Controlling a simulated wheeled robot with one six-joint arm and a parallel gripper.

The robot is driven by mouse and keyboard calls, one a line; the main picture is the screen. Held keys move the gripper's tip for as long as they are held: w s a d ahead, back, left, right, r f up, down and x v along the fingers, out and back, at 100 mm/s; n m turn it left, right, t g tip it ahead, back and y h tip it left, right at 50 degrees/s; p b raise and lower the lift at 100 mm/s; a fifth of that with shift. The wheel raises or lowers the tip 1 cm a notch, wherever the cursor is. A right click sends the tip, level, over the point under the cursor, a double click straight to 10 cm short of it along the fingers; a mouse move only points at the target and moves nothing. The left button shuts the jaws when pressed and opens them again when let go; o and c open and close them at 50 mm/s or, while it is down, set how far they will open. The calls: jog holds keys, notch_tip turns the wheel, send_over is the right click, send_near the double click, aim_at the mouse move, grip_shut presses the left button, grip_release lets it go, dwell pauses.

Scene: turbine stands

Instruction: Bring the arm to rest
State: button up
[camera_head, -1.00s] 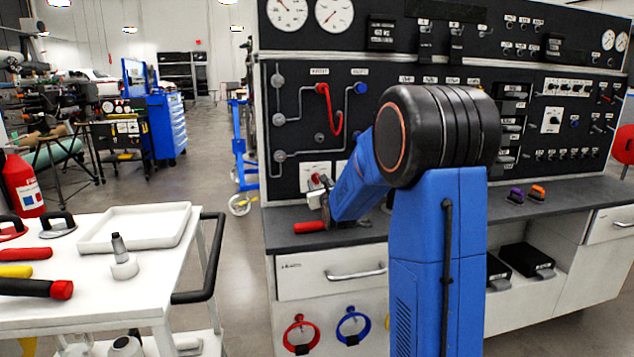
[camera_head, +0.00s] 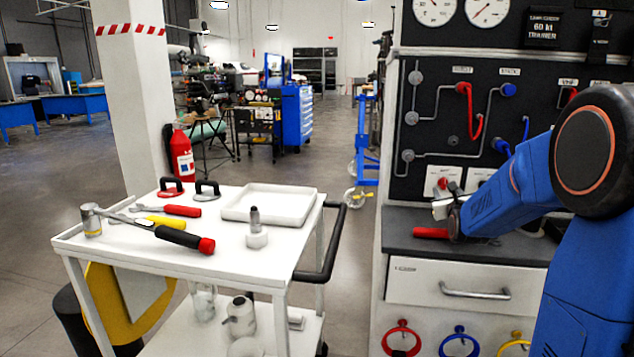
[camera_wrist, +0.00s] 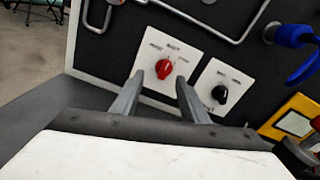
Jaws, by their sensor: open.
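My blue arm reaches out from the right side of the head view, with its end low over the bench top. My gripper (camera_head: 447,190) is in front of the black panel (camera_head: 440,140), close to the red knob. In the wrist view my gripper (camera_wrist: 160,95) is open, its two grey fingers apart with nothing between them. The red knob (camera_wrist: 164,69) on a white plate shows beyond the fingertips, and a black knob (camera_wrist: 219,94) on a second plate lies to its right. I cannot tell whether a finger touches the panel.
A red-handled item (camera_head: 431,233) lies on the grey bench top (camera_head: 400,220) below the gripper. A white cart (camera_head: 120,245) with tools and a tray (camera_head: 270,204) stands to the left. A drawer (camera_head: 470,285) is under the bench. Open floor lies between cart and bench.

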jog(key=s+a+n+g, duration=0.1)
jog(key=s+a+n, duration=0.1)
jog(key=s+n, duration=0.1)
jog(key=s+a+n+g+y, duration=0.1)
jog(key=s+a+n, duration=0.2)
jog(key=s+a+n+g, duration=0.1)
jog(key=s+a+n, duration=0.1)
jog(key=s+n, duration=0.1)
jog(key=shift+s+a+y, duration=0.15)
jog(key=shift+a+y, duration=0.15)
jog(key=shift+y, duration=0.1)
jog(key=s+a+f+n+g+y, duration=0.1)
jog(key=s+a+f+n+g, duration=0.2)
jog(key=s+n, duration=0.6)
jog(key=s+a+f+n+g+y, duration=0.1)
jog(key=s+a+f+n+g, duration=0.2)
jog(key=s, duration=1.5)
jog(key=s+a+f+n+g+y, duration=0.1)
jog(key=s+a+f+n+g, duration=0.2)
jog(key=s+a+n, duration=0.4)
jog(key=s+f+n, duration=0.1)
jog(key=s+n, duration=0.6)
jog(key=n, duration=0.1)
jog(key=shift+a, duration=0.15)
jog(key=shift+f, duration=0.1)
